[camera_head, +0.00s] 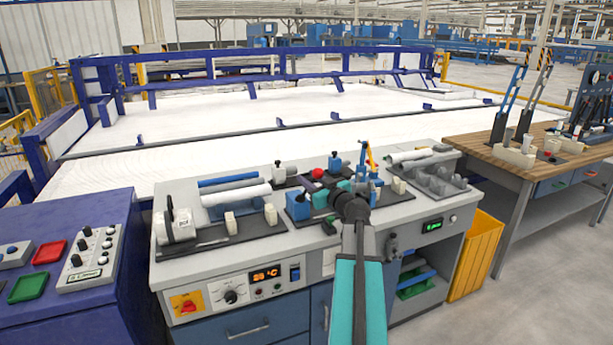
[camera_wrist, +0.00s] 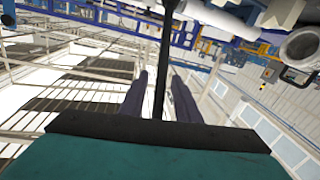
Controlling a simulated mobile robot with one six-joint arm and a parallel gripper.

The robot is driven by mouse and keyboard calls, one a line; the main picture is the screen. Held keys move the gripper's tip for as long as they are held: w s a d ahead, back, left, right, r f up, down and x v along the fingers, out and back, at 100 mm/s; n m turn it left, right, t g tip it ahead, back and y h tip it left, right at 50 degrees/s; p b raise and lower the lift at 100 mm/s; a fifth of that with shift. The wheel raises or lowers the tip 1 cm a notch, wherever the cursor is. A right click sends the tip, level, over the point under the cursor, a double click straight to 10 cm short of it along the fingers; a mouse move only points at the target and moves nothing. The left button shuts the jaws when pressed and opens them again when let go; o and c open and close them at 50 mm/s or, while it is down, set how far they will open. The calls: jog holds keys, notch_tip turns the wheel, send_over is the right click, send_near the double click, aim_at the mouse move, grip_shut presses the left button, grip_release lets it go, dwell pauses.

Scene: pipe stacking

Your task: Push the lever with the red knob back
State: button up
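The red knob (camera_head: 318,174) shows in the head view among the fixtures at the middle of the grey workbench. The lever below it is too small to make out and partly hidden by blue and teal parts. My gripper (camera_wrist: 160,78) shows in the wrist view with its two dark fingers apart. A thin dark rod (camera_wrist: 165,45) runs between the fingers, with gaps on both sides; I cannot tell what it is. In the head view my dark wrist is just to the right of and nearer than the red knob, and hides the fingertips.
A thin yellow-orange part (camera_head: 371,156) rises to the right of the knob. A yellow bin (camera_head: 478,258) stands beside the bench.

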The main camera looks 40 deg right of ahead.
jog(key=shift+x, duration=1)
jog(key=shift+s, duration=0.1)
grip_shut()
jog(key=shift+d+r+p, duration=0.1)
jog(key=shift+d+p, duration=0.05)
jog(key=shift+p, duration=0.2)
